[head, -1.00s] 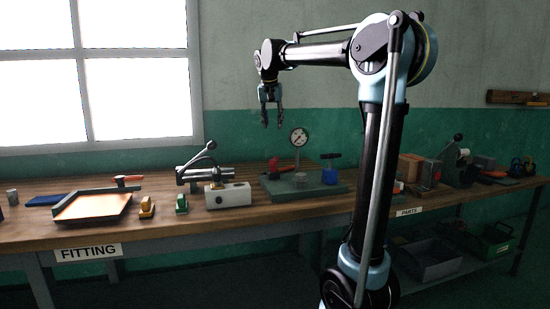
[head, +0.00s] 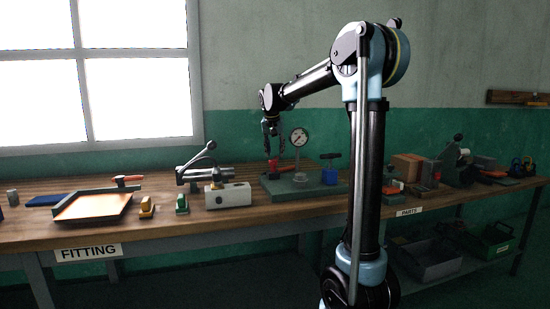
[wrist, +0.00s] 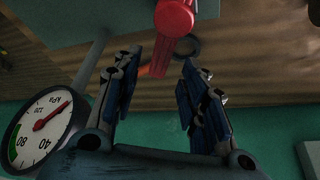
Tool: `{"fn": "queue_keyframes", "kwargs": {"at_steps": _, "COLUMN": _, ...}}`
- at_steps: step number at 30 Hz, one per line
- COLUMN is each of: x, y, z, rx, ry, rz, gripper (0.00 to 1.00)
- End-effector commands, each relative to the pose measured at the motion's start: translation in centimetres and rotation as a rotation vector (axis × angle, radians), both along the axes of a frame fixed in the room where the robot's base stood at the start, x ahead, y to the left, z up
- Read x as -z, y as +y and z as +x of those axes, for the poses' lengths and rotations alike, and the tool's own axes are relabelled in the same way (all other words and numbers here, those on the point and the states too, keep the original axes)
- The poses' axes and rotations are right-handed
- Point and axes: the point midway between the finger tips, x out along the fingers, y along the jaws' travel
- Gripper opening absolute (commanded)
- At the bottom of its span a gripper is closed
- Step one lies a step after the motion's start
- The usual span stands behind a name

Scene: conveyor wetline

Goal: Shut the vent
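A green test base (head: 315,187) stands on the bench with a round dial gauge (head: 299,137) on a post. A red lever (head: 281,167) sits at its back left; I take it for the vent handle, but no label shows. In the wrist view the red lever (wrist: 174,22) lies just beyond the fingertips, near the middle top, pointing down the picture. My gripper (head: 271,151) hangs just above the lever in the head view. In the wrist view my gripper (wrist: 159,75) has its fingers apart with nothing held. Whether it touches the lever cannot be told.
A blue block with a black T-handle (head: 330,168) stands at the base's right. A lever press (head: 207,170) and grey block (head: 228,195) stand to the left. In the wrist view the gauge (wrist: 42,130) is close beside the left finger.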

Motion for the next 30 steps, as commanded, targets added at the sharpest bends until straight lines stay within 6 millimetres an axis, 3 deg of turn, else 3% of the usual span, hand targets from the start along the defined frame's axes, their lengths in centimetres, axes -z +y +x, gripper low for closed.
{"fn": "queue_keyframes", "kwargs": {"at_steps": 7, "x": 2.2, "y": -0.2, "z": 0.9, "rx": -0.001, "ry": 0.0, "rz": 0.0, "gripper": 0.39}}
{"fn": "queue_keyframes", "kwargs": {"at_steps": 18, "x": 2.6, "y": -0.2, "z": 1.1, "rx": -0.001, "ry": 0.0, "rz": 0.0, "gripper": 0.39}}
{"fn": "queue_keyframes", "kwargs": {"at_steps": 23, "x": 2.6, "y": -0.2, "z": 1.0, "rx": -0.001, "ry": 0.0, "rz": 0.0, "gripper": 0.03}}
{"fn": "queue_keyframes", "kwargs": {"at_steps": 30, "x": 2.6, "y": -0.3, "z": 1.1, "rx": 0.003, "ry": 0.0, "rz": 0.0, "gripper": 0.0}}
